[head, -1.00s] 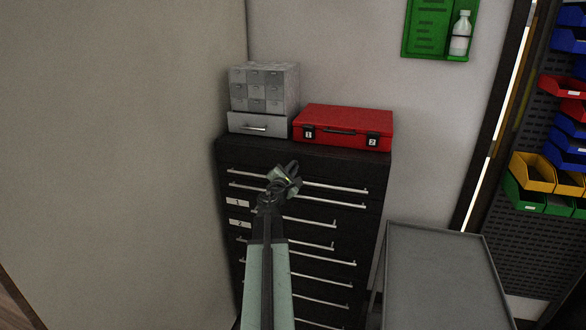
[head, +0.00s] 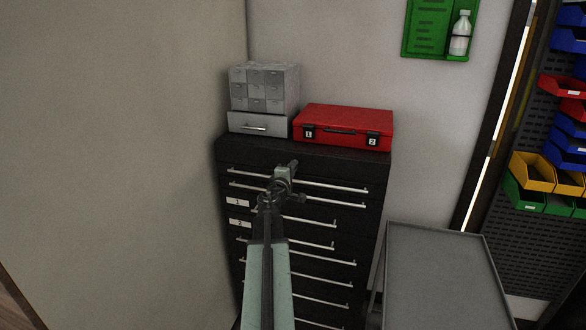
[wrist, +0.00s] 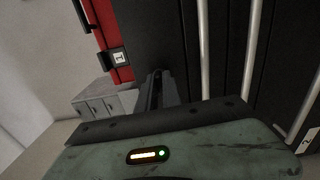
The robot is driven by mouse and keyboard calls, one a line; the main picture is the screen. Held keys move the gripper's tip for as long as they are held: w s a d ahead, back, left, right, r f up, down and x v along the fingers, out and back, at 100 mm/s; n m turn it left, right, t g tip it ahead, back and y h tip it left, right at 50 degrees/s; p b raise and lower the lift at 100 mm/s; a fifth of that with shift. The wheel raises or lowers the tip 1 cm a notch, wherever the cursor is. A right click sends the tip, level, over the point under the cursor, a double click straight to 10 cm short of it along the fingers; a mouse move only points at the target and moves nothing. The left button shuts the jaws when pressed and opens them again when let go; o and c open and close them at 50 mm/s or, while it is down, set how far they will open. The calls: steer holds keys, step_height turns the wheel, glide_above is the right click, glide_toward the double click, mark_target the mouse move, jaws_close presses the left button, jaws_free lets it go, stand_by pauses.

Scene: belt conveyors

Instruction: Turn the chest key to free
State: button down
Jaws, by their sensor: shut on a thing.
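The black drawer chest (head: 372,190) stands against the wall, with long silver handles across its front. My gripper (head: 292,166) is at the top of the chest's front, near the upper drawers. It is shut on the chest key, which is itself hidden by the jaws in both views. In the wrist view, my gripper's dark fingers (wrist: 155,88) reach to the black chest front (wrist: 160,35), and the view is rolled so the handles run nearly upright. I cannot see the lock or which way the key points.
A red case (head: 345,120) and a grey small-drawer cabinet (head: 264,90) stand on the chest. A grey cart (head: 440,270) stands at the right. A blank wall (head: 110,150) is close on the left.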

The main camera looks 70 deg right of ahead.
steer(key=shift+s+f+m, duration=0.1)
steer(key=shift+s+m, duration=0.05)
steer(key=shift+m, duration=0.15)
steer(key=c, duration=1.5)
jaws_free()
steer(key=a, duration=0.7)
steer(key=shift+s+a, duration=0.15)
steer(key=shift+a, duration=0.25)
